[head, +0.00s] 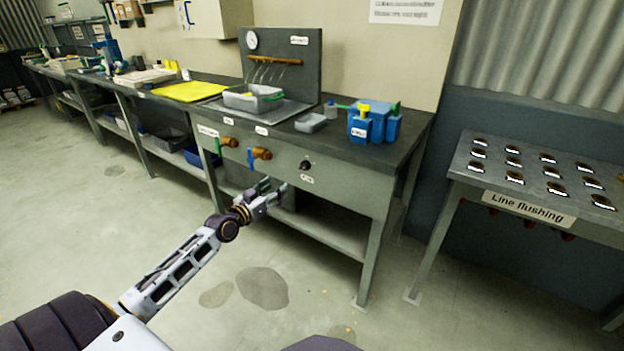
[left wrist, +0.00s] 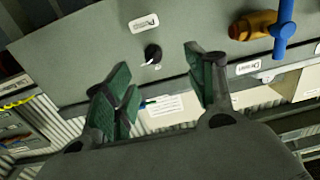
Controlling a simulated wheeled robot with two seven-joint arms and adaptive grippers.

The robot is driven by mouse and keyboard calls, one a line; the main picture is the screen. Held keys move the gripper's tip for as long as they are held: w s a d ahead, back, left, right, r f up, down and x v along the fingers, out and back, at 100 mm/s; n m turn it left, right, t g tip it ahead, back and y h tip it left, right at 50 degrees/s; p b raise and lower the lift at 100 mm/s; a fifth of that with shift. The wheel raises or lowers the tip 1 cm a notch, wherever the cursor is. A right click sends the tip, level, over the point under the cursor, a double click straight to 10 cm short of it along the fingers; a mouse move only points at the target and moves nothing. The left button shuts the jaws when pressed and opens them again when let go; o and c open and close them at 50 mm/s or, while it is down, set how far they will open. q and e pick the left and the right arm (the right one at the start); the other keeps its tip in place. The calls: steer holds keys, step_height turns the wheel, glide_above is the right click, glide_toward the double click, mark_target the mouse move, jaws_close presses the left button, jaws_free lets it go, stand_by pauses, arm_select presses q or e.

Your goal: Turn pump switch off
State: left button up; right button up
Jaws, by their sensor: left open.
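The pump switch (head: 305,164) is a small black rotary knob on the grey front panel of the bench, above a small white label. In the left wrist view the knob (left wrist: 153,53) has a white pointer mark and lies beyond the two fingers, nearer the left one. My left gripper (head: 275,190) is just below and left of the knob in the head view. Its green-padded fingers (left wrist: 165,80) are open, with nothing between them and apart from the knob. My right gripper is not in view.
A brown valve with a blue handle (head: 251,158) and one with a green handle (head: 218,146) stick out left of the knob. A line flushing table (head: 520,203) stands to the right. The floor in front is clear.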

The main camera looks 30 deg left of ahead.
mark_target(302, 168)
arm_select(q)
steer(key=shift+w+d+r, duration=0.1)
steer(key=shift+d+r, duration=0.55)
steer(key=shift+d, duration=0.15)
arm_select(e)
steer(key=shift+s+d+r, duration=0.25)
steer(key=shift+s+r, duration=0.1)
arm_select(q)
steer(key=shift+w, duration=0.25)
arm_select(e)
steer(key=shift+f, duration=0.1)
